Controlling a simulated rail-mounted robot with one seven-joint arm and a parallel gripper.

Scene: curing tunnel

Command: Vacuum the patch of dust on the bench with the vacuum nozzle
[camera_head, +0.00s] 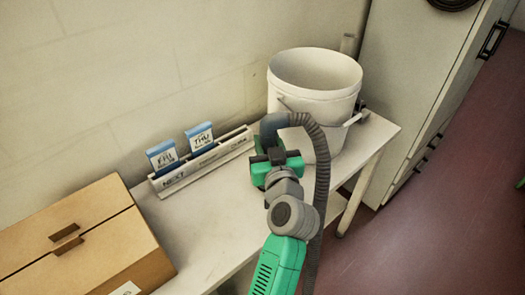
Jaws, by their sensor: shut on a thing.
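The bench (209,232) is a white table along the wall. A grey ribbed hose (322,165) arches from the nozzle to the right and hangs down beside my arm. The nozzle's lower end is hidden behind my gripper, so I cannot tell if it touches the bench. I cannot make out a patch of dust; my arm hides part of the bench.
A white bucket (313,75) stands close behind and right of the nozzle. A card rack (205,164) holding two blue-topped cards is left of my gripper. A cardboard box (78,240) fills the bench's left end. A pale cabinet (410,80) stands at the right.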

